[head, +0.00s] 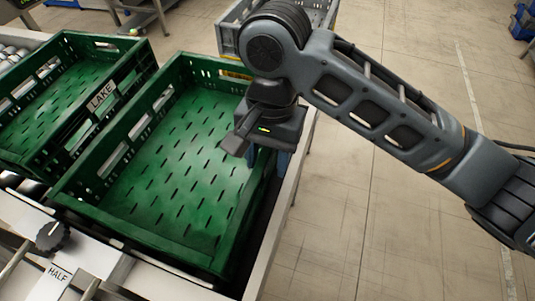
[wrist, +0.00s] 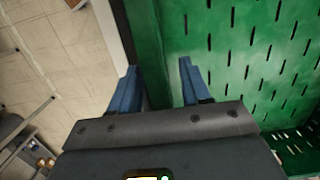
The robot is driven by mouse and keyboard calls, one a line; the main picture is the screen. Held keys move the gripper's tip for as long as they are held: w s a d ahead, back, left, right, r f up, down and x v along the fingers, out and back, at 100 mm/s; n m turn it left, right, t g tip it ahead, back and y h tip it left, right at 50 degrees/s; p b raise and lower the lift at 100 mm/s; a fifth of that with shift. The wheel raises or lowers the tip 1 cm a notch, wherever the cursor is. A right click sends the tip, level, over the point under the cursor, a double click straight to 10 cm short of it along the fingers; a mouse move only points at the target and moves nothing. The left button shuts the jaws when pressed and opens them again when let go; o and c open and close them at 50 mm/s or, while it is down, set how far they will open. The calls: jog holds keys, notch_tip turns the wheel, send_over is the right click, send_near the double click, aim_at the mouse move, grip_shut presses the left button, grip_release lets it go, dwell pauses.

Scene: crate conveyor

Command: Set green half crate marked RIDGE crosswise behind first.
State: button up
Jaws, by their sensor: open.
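A green half crate (head: 140,215) with a slotted floor stands empty in the middle of the head view; no RIDGE label shows on it. Another green crate (head: 20,150), with a LAKE label between the two, sits to its left. My gripper (head: 282,162) is at the right wall of the nearer crate. In the wrist view my gripper (wrist: 157,78) is open, with its blue fingers on either side of the green wall (wrist: 150,45), one outside and one over the inside. I cannot tell whether either finger touches the wall.
A metal conveyor edge (head: 273,245) runs along the right of the crate, with open floor (head: 400,220) beyond. A grey crate (head: 230,38) stands behind, partly hidden by my arm.

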jog(key=shift+r, duration=0.1)
jog(key=r, duration=0.4)
jog(key=w+r, duration=0.1)
jog(key=r, duration=0.3)
jog(key=r+p, duration=0.1)
jog(key=r, duration=0.3)
jog(key=shift+w+d, duration=0.15)
jog(key=shift+d, duration=0.1)
